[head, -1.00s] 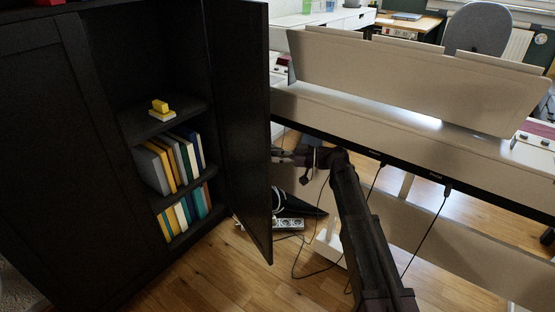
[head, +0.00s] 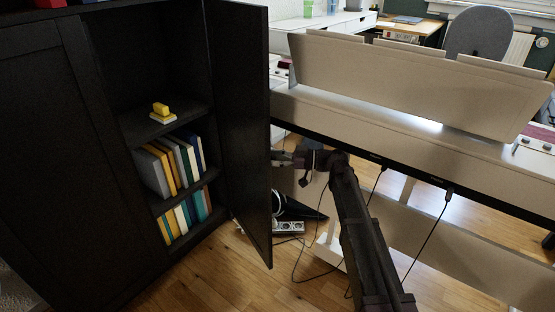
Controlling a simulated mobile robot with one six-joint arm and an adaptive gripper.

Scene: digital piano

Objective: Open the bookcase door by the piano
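The black bookcase (head: 105,100) stands on the left. Its right door (head: 241,120) is swung open toward me, showing shelves inside. Its left door (head: 45,160) is shut. My gripper (head: 279,158) is at the right, outer side of the open door, close to its edge. The fingertips are partly hidden behind the door, so I cannot tell whether they touch it or whether they are open or shut. The piano (head: 400,90) is a beige body to the right of the door, behind my arm.
Books (head: 180,160) and a small yellow object (head: 160,108) sit on the bookcase shelves. Cables hang from the piano. Wooden floor (head: 215,275) is clear in front of the bookcase.

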